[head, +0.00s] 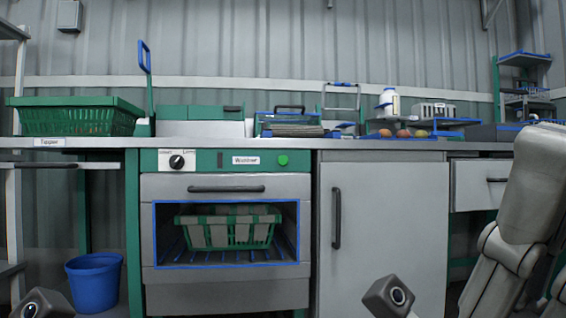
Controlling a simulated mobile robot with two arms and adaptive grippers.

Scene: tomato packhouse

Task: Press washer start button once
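The washer (225,190) stands under the counter left of centre, with its front facing me. Its round green start button (283,160) is on the green panel at the top right, beside the "Washer" label (245,160). A black-and-white knob (177,161) is at the panel's left. The door is closed, with a dark handle (226,189) and a blue-framed window. A green basket (230,228) shows inside. Nothing touches the button. No fingers of my left or right gripper show. Parts of my arms are at the bottom edge and right side.
A green crate (75,116) sits on the counter's left. A blue bucket (95,282) stands on the floor left of the washer. A grey cabinet (380,235) is to its right. A white bottle (389,103) and several tomatoes (403,133) are on the counter. The button's front is clear.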

